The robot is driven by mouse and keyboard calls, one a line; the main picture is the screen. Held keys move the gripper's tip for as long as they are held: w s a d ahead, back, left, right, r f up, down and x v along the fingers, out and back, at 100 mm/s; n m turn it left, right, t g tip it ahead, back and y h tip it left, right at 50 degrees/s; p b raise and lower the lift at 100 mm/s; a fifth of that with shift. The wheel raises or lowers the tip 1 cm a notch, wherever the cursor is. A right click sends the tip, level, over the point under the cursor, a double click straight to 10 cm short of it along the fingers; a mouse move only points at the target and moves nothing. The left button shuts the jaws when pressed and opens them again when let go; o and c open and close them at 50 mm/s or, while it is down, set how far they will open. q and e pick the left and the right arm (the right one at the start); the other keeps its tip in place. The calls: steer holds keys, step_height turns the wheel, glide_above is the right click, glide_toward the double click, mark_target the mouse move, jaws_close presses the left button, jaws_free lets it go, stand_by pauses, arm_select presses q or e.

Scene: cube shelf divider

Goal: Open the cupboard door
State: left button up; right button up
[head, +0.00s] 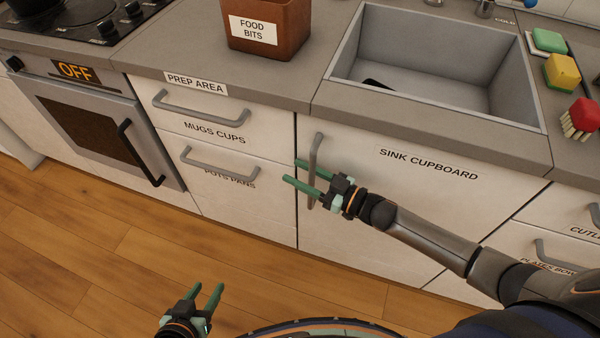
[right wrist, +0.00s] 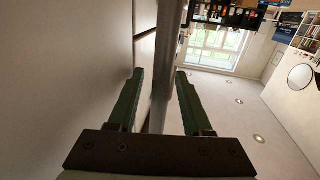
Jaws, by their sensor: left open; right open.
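The white cupboard door (head: 400,215) labelled SINK CUPBOARD is shut below the sink. Its grey upright bar handle (head: 317,146) is near the door's left edge. My right gripper (head: 294,171) is at the handle, its green fingers open. In the right wrist view the handle (right wrist: 168,70) runs between the two open fingers (right wrist: 157,75), with a gap to the right finger. Contact with the left finger is unclear. My left gripper (head: 208,292) is open and empty, low over the floor, away from the cupboard.
Left of the door are drawers labelled MUGS CUPS (head: 215,132) and POTS PANS (head: 235,200), then an oven (head: 95,130). More drawers (head: 560,215) are at the right. The sink (head: 435,60) and a brown FOOD BITS box (head: 290,20) are above. Wooden floor (head: 90,260) is clear in front.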

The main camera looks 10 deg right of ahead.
steer(key=shift+c, duration=0.3)
jaws_close()
stand_by(1.1)
